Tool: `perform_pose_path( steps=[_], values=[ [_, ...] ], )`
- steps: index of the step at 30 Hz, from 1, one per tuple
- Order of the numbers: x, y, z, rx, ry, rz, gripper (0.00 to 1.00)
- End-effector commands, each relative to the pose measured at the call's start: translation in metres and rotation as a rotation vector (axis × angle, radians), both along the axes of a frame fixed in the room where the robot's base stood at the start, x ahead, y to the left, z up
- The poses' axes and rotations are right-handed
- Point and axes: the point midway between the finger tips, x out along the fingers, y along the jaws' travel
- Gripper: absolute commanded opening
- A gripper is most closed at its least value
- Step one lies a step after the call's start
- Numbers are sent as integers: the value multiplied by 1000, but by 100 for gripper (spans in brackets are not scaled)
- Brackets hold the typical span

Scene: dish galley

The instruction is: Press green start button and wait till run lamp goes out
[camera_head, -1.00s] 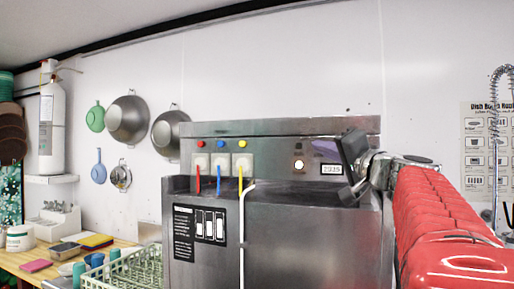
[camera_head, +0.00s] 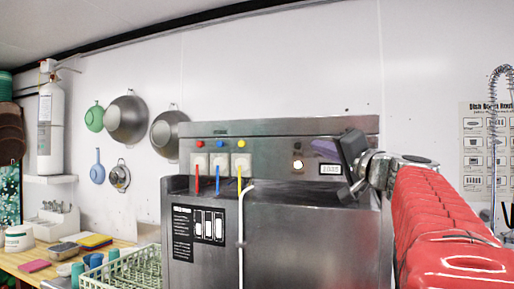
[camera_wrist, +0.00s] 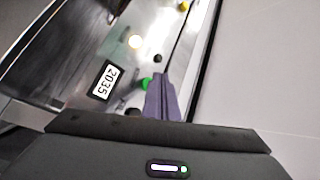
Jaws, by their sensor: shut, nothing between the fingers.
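The steel dish machine (camera_head: 300,220) has a control panel along its top. The green button (camera_wrist: 145,84) shows in the wrist view, partly hidden behind my gripper's purple fingers; in the head view the gripper hides it. A round lamp (camera_head: 298,165) on the panel is lit warm white and also glows in the wrist view (camera_wrist: 135,41). My gripper (camera_head: 321,146) is shut and empty, its fingertips (camera_wrist: 161,78) at the panel right beside the green button. I cannot tell whether they touch it. A small display (camera_wrist: 104,80) near the button reads 2035.
Red, blue and yellow knobs (camera_head: 241,144) with coloured tubes are on the panel's left. A green dish rack (camera_head: 125,270) and a wooden counter (camera_head: 45,255) stand lower left.

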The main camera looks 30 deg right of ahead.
Motion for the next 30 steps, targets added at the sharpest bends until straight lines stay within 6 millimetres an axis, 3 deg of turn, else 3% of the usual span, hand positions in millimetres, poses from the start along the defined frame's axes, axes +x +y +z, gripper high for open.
perform_pose_path(
  steps=[30],
  values=[
    [7,-6,1,0,1,1,0]
  ],
)
